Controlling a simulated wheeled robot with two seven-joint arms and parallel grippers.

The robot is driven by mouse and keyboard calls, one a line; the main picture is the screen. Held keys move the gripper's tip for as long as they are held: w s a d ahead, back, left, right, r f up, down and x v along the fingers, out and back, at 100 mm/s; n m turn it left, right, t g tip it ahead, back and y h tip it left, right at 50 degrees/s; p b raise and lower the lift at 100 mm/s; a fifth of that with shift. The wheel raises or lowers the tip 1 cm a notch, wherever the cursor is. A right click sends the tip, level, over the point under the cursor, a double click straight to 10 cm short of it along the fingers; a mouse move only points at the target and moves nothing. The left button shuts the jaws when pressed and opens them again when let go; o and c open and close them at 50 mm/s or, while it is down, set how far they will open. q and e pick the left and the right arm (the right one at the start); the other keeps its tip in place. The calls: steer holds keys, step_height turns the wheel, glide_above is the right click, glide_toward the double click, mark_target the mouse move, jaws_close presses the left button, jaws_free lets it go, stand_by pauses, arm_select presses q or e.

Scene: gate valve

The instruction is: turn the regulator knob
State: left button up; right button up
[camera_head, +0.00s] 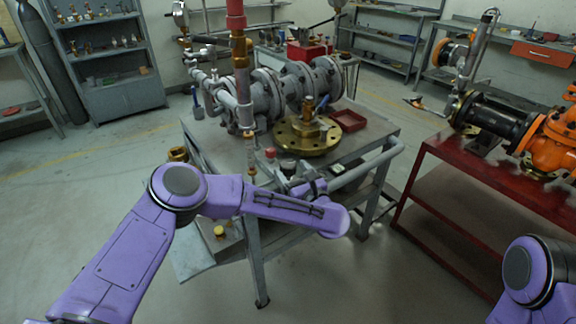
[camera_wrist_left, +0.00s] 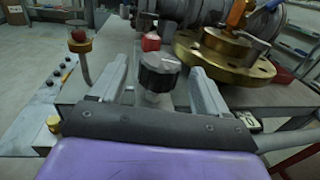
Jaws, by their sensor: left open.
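The regulator knob (camera_wrist_left: 160,72) is black with a pale flat top. In the left wrist view it stands between the two grey fingers of my left gripper (camera_wrist_left: 159,84). The fingers are apart, with a visible gap on each side of the knob. In the head view the knob (camera_head: 288,166) is small and dark at the cart's near edge, and my left gripper (camera_head: 298,180) is at it, partly hidden by my wrist. Of my right arm only a purple link shows at lower right; its gripper is out of frame.
A red cap (camera_wrist_left: 151,42) stands just behind the knob. A brass flange (camera_head: 307,137) lies on the grey cart (camera_head: 372,130) beside grey pipework (camera_head: 290,90). A cart handle (camera_head: 366,167) runs to the right. A red table (camera_head: 470,170) holds an orange valve.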

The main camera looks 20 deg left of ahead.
mark_target(291, 171)
arm_select(q)
steer(key=shift+x, duration=1.75)
steer(key=c, duration=0.9)
steer(key=shift+c, duration=0.2)
steer(key=shift+f, duration=0.1)
